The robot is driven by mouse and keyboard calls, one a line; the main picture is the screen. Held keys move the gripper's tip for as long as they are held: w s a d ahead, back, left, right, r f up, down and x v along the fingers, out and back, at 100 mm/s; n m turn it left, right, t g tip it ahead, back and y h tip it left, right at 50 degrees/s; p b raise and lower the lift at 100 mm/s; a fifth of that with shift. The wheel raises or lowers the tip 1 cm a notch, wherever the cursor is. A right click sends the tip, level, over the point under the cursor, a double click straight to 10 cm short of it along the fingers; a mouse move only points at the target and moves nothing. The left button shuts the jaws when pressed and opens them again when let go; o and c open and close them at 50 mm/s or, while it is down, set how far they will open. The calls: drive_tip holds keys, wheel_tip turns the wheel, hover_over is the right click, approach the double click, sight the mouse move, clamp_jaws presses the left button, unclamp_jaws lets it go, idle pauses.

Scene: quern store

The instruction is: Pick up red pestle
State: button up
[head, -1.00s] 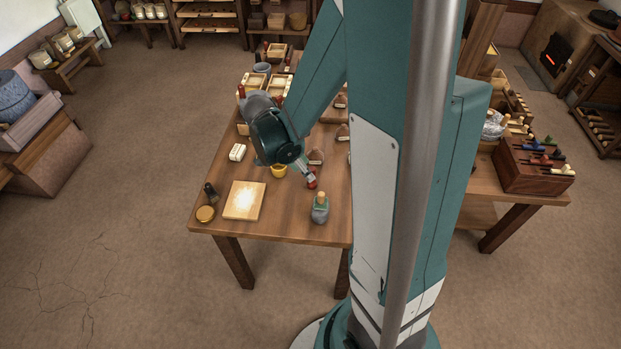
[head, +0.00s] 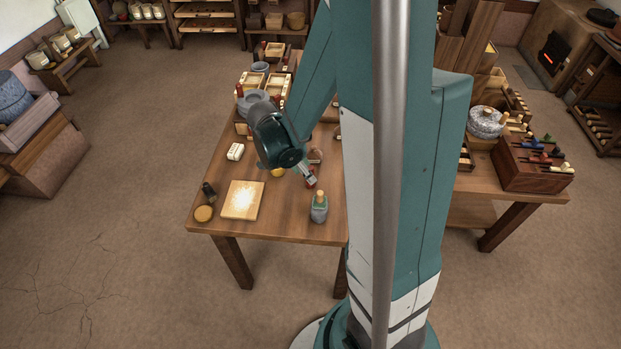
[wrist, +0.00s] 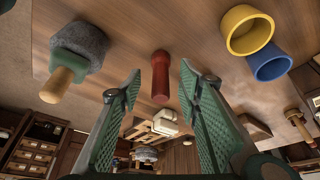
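The red pestle (wrist: 160,78) shows in the middle of the wrist view, its rounded end toward the camera. In the head view only a small red part (head: 311,184) shows beside my fingertips. My gripper (wrist: 147,85) is open, with one green ribbed finger on each side of the pestle in the picture. I see gaps between the pestle and both fingers; how far it reaches between them is hard to tell. In the head view my gripper (head: 309,178) is low over the table's right part.
A yellow cup (wrist: 248,30) and a blue cup (wrist: 269,63) are on the pestle's other side. A pale board (head: 243,200) lies front left on the table (head: 275,228).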

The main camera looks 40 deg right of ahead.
drive_tip(key=shift+b+x, duration=0.95)
drive_tip(key=shift+x, duration=1.65)
drive_tip(key=shift+d, duration=0.15)
drive_tip(key=shift+c, duration=0.6)
drive_tip(key=c, duration=0.8)
